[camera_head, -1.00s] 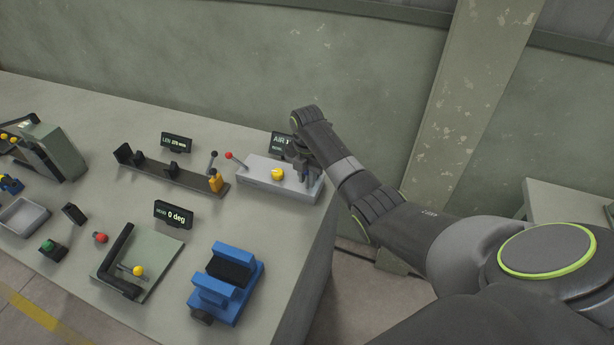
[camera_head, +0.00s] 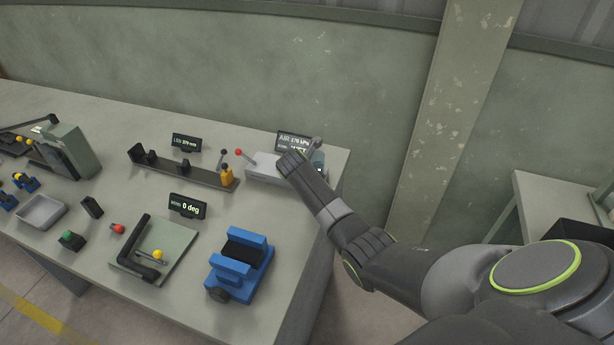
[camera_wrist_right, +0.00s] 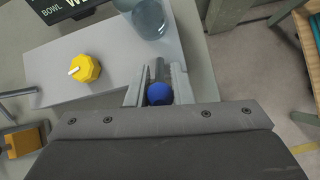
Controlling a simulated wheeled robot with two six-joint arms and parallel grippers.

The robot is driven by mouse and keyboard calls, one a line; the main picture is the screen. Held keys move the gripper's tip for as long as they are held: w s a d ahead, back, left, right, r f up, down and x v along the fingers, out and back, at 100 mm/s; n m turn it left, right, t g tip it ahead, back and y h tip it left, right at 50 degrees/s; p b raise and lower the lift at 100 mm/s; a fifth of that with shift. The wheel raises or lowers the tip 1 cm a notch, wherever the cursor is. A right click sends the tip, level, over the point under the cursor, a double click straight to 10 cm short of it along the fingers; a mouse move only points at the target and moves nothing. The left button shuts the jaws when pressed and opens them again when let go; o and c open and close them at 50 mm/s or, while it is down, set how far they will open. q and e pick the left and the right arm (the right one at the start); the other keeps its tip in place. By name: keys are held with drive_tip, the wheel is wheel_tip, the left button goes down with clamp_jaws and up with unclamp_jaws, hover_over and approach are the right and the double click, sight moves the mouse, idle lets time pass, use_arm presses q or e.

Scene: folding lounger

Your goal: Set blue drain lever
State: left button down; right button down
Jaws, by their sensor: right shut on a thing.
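The blue drain lever shows as a round blue knob (camera_wrist_right: 159,94) on a dark stem in the right wrist view, at the edge of the light grey air unit (camera_wrist_right: 115,62). My right gripper (camera_wrist_right: 157,82) has its two fingers on either side of this knob and is shut on it. A clear bowl (camera_wrist_right: 149,18) stands just beyond the fingers. In the head view my right wrist covers part of the air unit (camera_head: 263,168), and the fingers and blue knob are hidden. The display (camera_head: 294,141) behind the unit reads AIR 170 kPa, with WET below. My left gripper is out of view.
A yellow knob (camera_wrist_right: 85,68) is on the unit's top. A red-tipped lever (camera_head: 238,152) stands at its left end. A dark rail fixture (camera_head: 180,170) and a blue vise (camera_head: 240,265) are nearby. The bench edge drops off to the right.

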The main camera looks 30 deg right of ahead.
drive_tip(key=shift+s+a+f+t+h, duration=0.2)
drive_tip(key=shift+a+f+t+h, duration=0.15)
drive_tip(key=shift+t+h, duration=0.25)
drive_tip(key=shift+s+f+t+h+b, duration=0.1)
drive_tip(key=shift+f+t+h+b, duration=0.15)
drive_tip(key=shift+t+h+b, duration=0.3)
drive_tip(key=shift+s+a+f+t+h+b, duration=0.15)
drive_tip(key=shift+t+h+b, duration=0.2)
drive_tip(key=shift+h+b, duration=0.2)
drive_tip(key=c, duration=1.3)
unclamp_jaws()
